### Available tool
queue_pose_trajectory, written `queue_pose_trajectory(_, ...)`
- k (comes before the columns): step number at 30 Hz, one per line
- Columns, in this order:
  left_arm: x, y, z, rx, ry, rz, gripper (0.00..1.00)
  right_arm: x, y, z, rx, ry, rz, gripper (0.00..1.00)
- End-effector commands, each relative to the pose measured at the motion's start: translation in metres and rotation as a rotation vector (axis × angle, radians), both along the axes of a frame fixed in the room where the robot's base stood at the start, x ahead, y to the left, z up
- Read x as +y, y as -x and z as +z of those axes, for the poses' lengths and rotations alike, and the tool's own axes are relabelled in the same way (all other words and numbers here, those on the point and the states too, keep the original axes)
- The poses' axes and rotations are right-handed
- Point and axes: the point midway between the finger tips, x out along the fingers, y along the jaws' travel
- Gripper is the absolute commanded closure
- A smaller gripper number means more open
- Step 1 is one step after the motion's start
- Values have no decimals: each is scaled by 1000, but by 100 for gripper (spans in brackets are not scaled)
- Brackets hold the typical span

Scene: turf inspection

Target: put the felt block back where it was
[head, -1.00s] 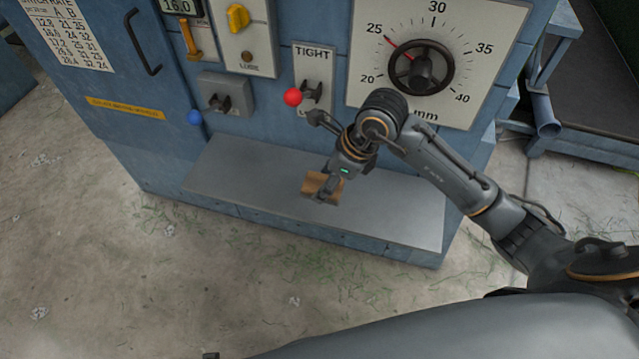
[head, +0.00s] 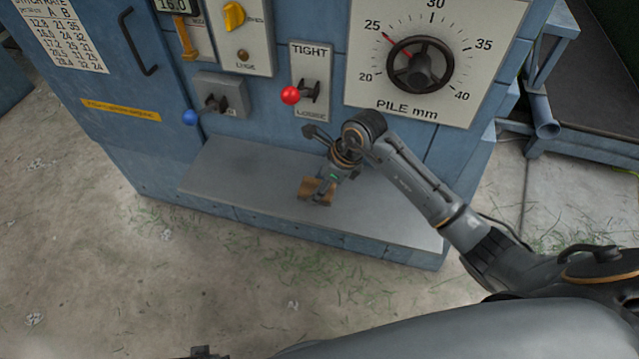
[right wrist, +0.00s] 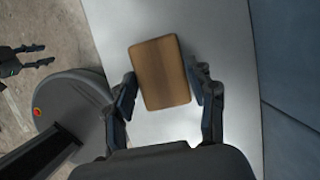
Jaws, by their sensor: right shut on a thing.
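The felt block (head: 316,190) is a small brown rectangular block over the grey metal ledge (head: 240,180) of the blue machine. It also shows in the right wrist view (right wrist: 160,73), flat side up, between the two fingers. My right gripper (head: 324,193) is shut on it, with a finger on either side. I cannot tell whether the block's underside touches the ledge. My left gripper (right wrist: 38,56) shows at the left edge of the right wrist view, empty, its two fingers apart. It is well away from the block.
Above the ledge are a red-knobbed lever (head: 291,95) marked TIGHT and LOOSE, a blue-knobbed lever (head: 191,117) and a pile dial (head: 420,65). The ledge is bare to the left of the block. Concrete floor (head: 110,270) lies in front.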

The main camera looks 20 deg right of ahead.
Motion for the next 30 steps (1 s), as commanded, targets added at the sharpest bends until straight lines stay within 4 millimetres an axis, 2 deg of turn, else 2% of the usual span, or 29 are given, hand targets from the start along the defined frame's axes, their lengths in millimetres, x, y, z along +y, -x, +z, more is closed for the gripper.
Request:
queue_pose_trajectory(6, 0, -3, 5, -3, 0, 0, 60, 0, 0, -3, -1, 1, 0, 74)
queue_pose_trajectory(7, 0, -4, 7, -5, 0, 0, 60, 0, 0, -3, 0, 0, -1, 40)
queue_pose_trajectory(10, 0, -4, 7, -6, 0, 0, 60, 0, 0, -2, 0, 0, -1, 22)
queue_pose_trajectory(23, 0, -3, 7, -8, 1, 0, 60, 0, 0, 1, 0, 0, 0, 22)
queue_pose_trajectory(26, 1, 5, -7, 9, -1, -2, 60, -6, 2, 15, -4, 3, -2, 22)
queue_pose_trajectory(30, 1, 12, -20, 15, -1, -3, 60, -16, 9, 44, -5, 3, -1, 22)
